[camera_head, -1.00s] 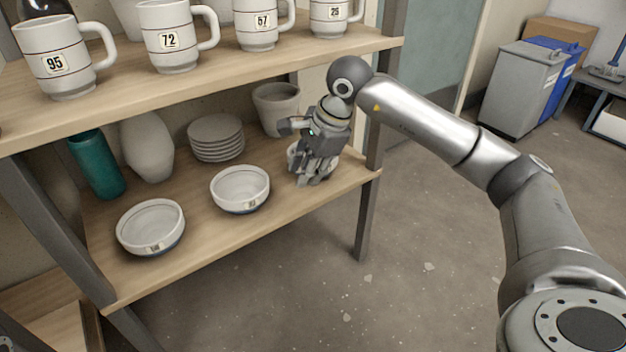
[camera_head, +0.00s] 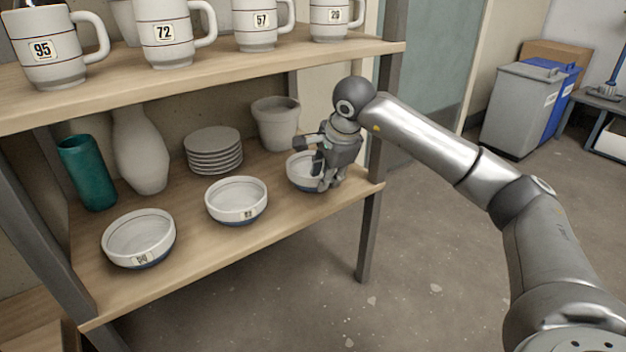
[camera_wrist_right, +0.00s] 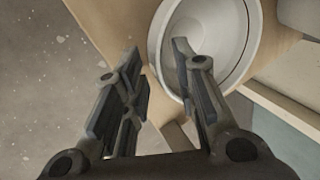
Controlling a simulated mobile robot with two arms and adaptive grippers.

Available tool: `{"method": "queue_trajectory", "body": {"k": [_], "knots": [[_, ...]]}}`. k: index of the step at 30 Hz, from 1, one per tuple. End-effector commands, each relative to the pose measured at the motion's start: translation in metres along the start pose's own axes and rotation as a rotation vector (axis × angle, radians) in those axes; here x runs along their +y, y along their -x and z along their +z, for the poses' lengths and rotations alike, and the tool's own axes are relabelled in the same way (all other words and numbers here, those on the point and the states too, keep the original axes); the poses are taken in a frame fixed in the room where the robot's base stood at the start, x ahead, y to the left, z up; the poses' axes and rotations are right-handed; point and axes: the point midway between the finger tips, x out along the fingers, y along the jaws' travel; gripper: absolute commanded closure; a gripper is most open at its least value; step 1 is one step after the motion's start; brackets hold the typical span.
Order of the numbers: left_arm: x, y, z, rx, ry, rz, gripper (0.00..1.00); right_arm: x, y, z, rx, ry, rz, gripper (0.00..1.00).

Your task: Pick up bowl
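Three white bowls stand in a row on the lower shelf: a left bowl (camera_head: 138,238), a middle bowl (camera_head: 237,200) and a right bowl (camera_head: 298,172). My right gripper (camera_head: 325,180) is at the right bowl and hides its right part. In the right wrist view the gripper (camera_wrist_right: 156,52) has its fingers apart with nothing between the pads but part of the rim area. One finger overlaps the inside of the bowl (camera_wrist_right: 236,38); the other is outside the rim. I cannot tell whether either touches it. My left gripper is not in view.
The lower shelf (camera_head: 185,265) also holds a teal vase (camera_head: 86,172), a white vase (camera_head: 139,150), stacked plates (camera_head: 213,150) and a pot (camera_head: 276,122) behind the right bowl. The upper shelf (camera_head: 200,82) with numbered mugs is overhead. A post (camera_head: 369,235) stands close right.

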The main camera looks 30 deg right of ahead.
Motion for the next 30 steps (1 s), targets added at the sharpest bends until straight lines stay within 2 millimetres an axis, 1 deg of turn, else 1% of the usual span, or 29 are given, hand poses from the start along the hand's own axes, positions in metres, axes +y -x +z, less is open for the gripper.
{"method": "queue_trajectory", "body": {"k": [1, 6, 8, 11, 17, 23, 24, 30], "knots": [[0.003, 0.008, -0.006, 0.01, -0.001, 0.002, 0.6, 0.003, -0.011, 0.001, 0.0, 0.0, 0.0, 0.73], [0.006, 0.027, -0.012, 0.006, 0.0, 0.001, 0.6, 0.004, -0.032, 0.002, -0.001, -0.001, 0.0, 0.73], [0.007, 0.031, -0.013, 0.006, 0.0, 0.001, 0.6, 0.003, -0.037, 0.002, 0.0, -0.001, 0.0, 0.73], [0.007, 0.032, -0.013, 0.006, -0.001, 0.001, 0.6, 0.002, -0.04, 0.001, 0.0, 0.0, -0.001, 0.73], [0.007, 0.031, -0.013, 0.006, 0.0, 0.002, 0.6, 0.001, -0.039, 0.001, 0.0, 0.0, -0.001, 0.73], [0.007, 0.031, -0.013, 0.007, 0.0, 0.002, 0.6, 0.001, -0.039, 0.001, 0.0, 0.0, 0.0, 0.98], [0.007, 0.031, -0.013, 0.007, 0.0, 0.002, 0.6, 0.001, -0.039, 0.001, 0.0, 0.0, 0.0, 1.0], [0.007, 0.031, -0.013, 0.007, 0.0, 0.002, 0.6, 0.001, -0.038, 0.002, -0.001, 0.0, -0.001, 1.0]]}}
